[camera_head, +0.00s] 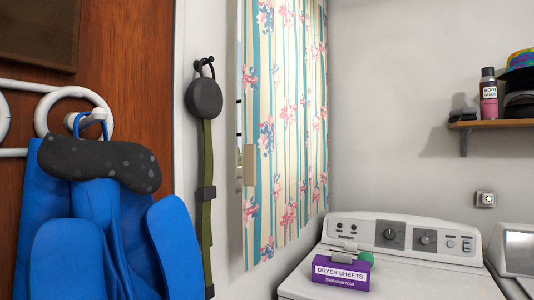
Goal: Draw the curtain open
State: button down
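The curtain (287,120) hangs on the wall in the middle of the view. It has blue and cream stripes with pink and blue flowers. It spans from near the white frame strip (239,100) at its left to near the room corner at its right. A small beige tab (249,165) sits at its left edge, at mid height. Its top is cut off by the picture edge, and what is behind it is mostly hidden. My gripper does not show in this view.
A white washer (400,283) stands below right, with a purple dryer sheets box (341,274) on it. A black round item with a green strap (207,160) hangs left of the curtain. Blue cloth items (95,235) hang on the brown door. A shelf (492,124) is at right.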

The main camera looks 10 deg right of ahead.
aim_at(275, 170)
jog(key=i+j, duration=0.25)
jog(key=j, duration=0.15)
jog(key=i+j+z, duration=0.1)
jog(key=i+j, duration=0.35)
jog(key=j, duration=0.3)
jog(key=z, duration=0.05)
